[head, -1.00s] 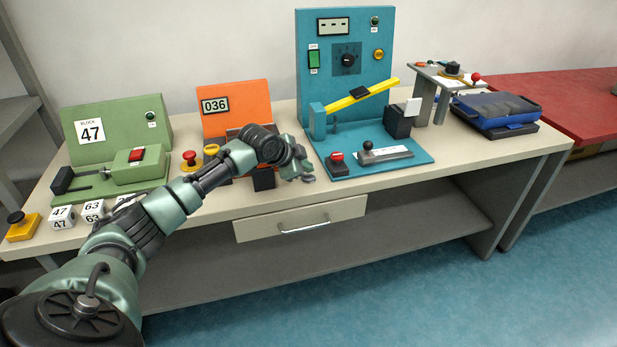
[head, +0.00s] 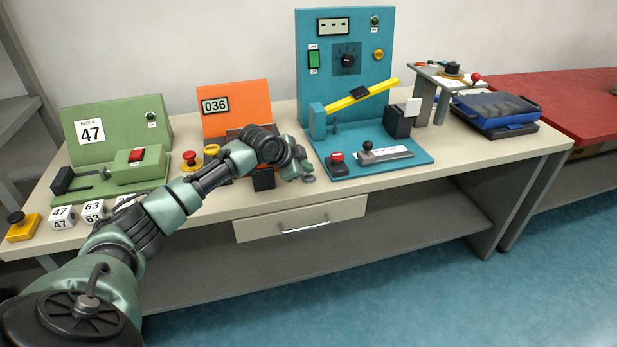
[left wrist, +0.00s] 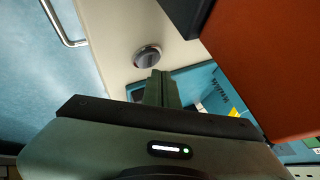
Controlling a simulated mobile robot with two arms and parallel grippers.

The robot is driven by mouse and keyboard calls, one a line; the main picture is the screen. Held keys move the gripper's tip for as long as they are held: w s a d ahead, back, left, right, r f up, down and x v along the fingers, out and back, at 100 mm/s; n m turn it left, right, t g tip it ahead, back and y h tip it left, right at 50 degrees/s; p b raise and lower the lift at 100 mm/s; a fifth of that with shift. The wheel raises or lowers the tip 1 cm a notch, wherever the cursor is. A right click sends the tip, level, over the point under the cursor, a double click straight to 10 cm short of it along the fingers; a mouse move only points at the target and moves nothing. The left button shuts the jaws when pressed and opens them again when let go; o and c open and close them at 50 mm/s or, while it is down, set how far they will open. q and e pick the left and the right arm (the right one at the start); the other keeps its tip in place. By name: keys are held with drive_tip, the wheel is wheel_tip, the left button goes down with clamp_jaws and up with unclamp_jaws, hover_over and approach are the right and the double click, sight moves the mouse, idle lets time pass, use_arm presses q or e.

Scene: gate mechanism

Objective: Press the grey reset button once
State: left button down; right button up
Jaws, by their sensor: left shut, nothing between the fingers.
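The grey button (head: 308,179) is a small round disc near the front edge of the bench, just left of the blue panel's base. In the left wrist view the grey button (left wrist: 147,56) is round with a paler rim, on the cream bench top. My left gripper (head: 304,167) is shut and empty, close above the button in the head view and partly covering it. In the left wrist view its closed fingers (left wrist: 160,82) point toward the button, and their tips appear just beside it. I cannot tell whether they touch it. My right gripper is not in view.
The orange unit (head: 236,100) marked 036 stands behind my forearm. The blue panel (head: 345,80) with a yellow lever (head: 362,95) stands to the right, with a red button (head: 337,158) at its front. The green unit (head: 118,130) and numbered blocks (head: 62,217) are left. A drawer (head: 300,218) is below.

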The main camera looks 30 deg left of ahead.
sight(307, 179)
use_arm(q)
drive_tip(key=shift+f, duration=0.35)
drive_tip(key=shift+f, duration=0.5)
idle(0.8)
drive_tip(key=shift+r+p, duration=0.85)
drive_tip(key=shift+p, duration=0.2)
drive_tip(key=shift+r, duration=0.1)
wheel_tip(307, 179, up, 5)
drive_tip(key=p, duration=0.5)
drive_tip(key=shift+d, duration=0.1)
